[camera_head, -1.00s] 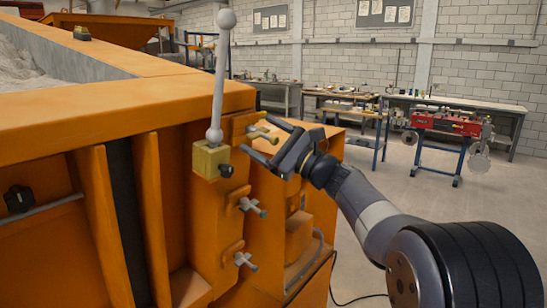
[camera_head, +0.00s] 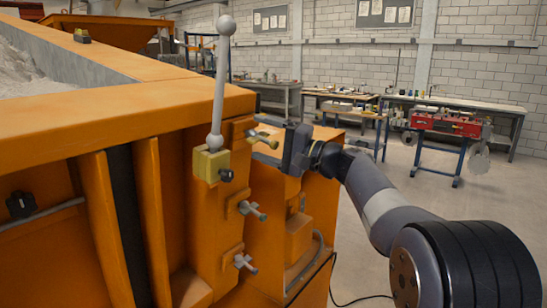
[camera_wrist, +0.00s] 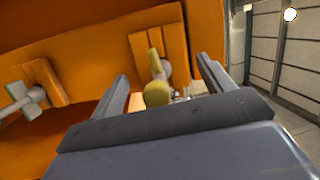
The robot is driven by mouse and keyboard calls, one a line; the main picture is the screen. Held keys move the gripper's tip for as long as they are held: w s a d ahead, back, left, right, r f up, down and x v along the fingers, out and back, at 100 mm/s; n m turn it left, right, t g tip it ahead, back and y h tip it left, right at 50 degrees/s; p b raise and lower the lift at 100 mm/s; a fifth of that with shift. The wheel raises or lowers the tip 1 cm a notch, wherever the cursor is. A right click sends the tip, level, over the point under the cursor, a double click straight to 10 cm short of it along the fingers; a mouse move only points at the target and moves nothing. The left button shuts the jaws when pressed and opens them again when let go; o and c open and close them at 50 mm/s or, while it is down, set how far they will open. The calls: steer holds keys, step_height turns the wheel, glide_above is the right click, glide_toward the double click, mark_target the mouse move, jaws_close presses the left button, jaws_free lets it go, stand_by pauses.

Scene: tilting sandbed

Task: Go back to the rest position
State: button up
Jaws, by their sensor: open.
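My gripper (camera_head: 274,142) is at the side of the orange sandbed, to the right of its clamp post. In the wrist view my gripper (camera_wrist: 164,76) is open, its two grey fingers spread apart. A yellow-ended lever (camera_wrist: 157,94) shows between the fingers, with no finger seen touching it. In the head view the yellow-ended lever (camera_head: 262,139) sits at the upper part of the orange panel, just left of my gripper. My arm comes in from the lower right. The exact gap between fingers and lever is hard to tell.
The orange sandbed (camera_head: 120,112) fills the left side. A grey ball-topped rod (camera_head: 218,90) stands in a yellow block (camera_head: 208,165). Two grey T-handles (camera_head: 252,210) stick out below. The floor (camera_head: 400,180) to the right is open. Workbenches stand farther back.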

steer(key=n+p, duration=0.1)
steer(key=n, duration=0.2)
steer(key=shift+r+h, duration=0.15)
steer(key=shift+h, duration=0.25)
steer(key=shift+n+h+p, duration=0.5)
steer(key=shift+n+p, duration=0.6)
steer(key=shift+n, duration=0.7)
steer(key=shift+s, duration=0.15)
